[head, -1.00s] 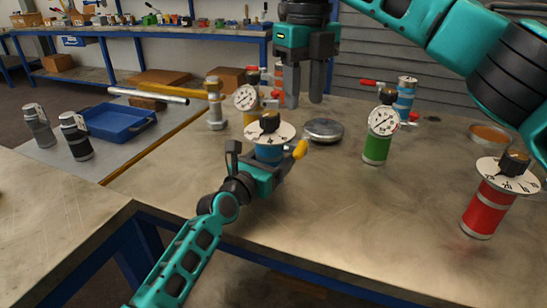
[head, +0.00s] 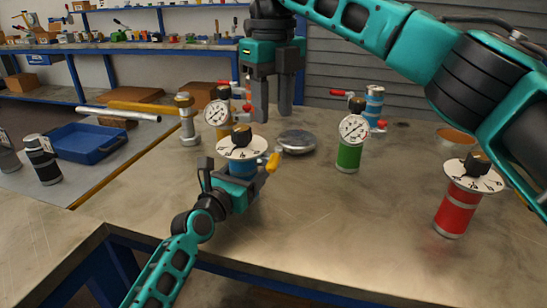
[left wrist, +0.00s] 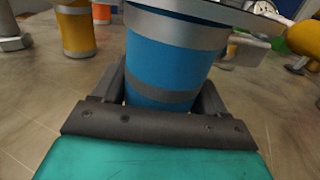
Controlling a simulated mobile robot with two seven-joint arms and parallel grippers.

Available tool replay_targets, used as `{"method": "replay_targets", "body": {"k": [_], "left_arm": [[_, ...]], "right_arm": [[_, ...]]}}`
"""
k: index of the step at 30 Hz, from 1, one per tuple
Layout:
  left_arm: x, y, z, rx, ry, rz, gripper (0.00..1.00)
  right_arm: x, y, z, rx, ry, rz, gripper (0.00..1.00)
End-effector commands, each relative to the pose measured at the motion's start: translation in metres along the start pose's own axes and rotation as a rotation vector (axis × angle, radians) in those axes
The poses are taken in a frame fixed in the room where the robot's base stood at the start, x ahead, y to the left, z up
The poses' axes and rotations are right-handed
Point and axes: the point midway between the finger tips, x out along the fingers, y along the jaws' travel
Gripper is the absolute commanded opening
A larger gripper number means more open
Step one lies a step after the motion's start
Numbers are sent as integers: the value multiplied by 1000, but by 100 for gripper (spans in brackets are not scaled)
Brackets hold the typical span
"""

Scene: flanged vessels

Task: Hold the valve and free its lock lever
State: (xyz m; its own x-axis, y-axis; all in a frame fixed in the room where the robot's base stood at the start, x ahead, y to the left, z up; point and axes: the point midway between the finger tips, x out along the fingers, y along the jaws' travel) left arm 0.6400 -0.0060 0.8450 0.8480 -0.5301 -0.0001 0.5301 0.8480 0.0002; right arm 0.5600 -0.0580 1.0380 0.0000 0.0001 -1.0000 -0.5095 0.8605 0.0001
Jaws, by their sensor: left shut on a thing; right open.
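The blue valve (head: 242,169) stands upright, with a white marked dial (head: 243,149) and black knob on top. A yellow-ended lever (head: 272,162) sticks out at its right side, just below the dial. My left gripper (head: 238,178) is shut on the blue body from the near side. In the left wrist view its fingers lie on both sides of the blue valve (left wrist: 165,55); the fingertips are hidden behind it. My right gripper (head: 275,118) is open and empty, fingers pointing down, above and behind the valve, apart from the lever.
A silver lid (head: 297,141) lies behind the valve. A green gauge vessel (head: 349,156) and a red dial vessel (head: 455,213) stand to the right. A yellow gauge vessel (head: 222,131) stands behind left. A blue tray (head: 86,144) is far left. The bench front is clear.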

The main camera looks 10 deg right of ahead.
Motion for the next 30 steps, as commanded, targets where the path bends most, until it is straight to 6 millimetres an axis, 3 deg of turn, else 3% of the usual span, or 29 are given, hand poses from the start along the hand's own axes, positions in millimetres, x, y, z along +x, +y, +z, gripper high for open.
{"method": "replay_targets", "body": {"k": [4,7,11,13,15,22,30], "left_arm": [[0,0,-1,0,1,0,10],[0,0,-1,0,1,0,10],[0,0,-1,0,1,0,10],[0,0,-1,0,1,0,10],[0,0,0,0,1,0,10],[0,0,0,0,1,0,10],[0,0,0,0,1,0,10]], "right_arm": [[4,5,1,7,-1,17,47],[14,24,6,37,-7,82,47],[36,72,14,135,-3,259,47],[49,111,21,201,-8,409,47],[56,134,33,215,-67,509,47],[67,193,65,191,-285,770,47],[56,246,86,222,-535,1081,47]]}}
